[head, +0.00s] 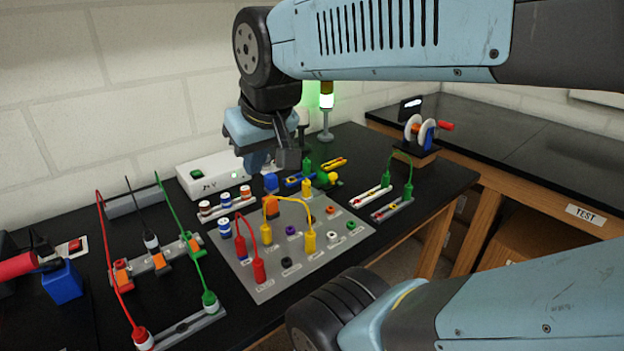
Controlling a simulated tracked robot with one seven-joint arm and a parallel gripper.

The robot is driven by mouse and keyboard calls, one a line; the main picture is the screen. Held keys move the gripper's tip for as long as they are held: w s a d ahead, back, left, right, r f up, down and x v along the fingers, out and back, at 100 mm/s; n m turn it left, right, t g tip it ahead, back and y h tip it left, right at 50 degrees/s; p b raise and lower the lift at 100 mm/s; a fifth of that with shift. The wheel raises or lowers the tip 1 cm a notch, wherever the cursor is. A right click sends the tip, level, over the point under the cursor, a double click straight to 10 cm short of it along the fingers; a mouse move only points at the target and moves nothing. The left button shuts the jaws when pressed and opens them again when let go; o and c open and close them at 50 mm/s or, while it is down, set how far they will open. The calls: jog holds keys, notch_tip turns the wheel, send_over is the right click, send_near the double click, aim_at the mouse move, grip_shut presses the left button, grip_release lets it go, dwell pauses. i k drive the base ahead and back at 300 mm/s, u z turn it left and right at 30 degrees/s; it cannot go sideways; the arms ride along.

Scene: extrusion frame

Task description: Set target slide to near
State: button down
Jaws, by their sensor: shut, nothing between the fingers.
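My gripper (288,158) hangs from the blue arm over the back of the black table, its dark fingers together and empty. Behind and below it are small blue, green and yellow parts, including a yellow knob (333,178) and a yellow bar (334,163). The gripper and arm hide part of the table's back.
A grey panel (302,262) with coloured sockets and red and yellow leads fills the middle. Leads on rails (190,330) stand at left. A white box (208,174), a lit signal lamp (326,102) and a reel (421,130) stand behind.

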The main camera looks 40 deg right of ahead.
aim_at(333, 177)
jog(key=u, duration=0.1)
jog(key=k, duration=1.25)
jog(key=z, duration=0.75)
jog(key=i, duration=1)
jog(key=u, duration=0.05)
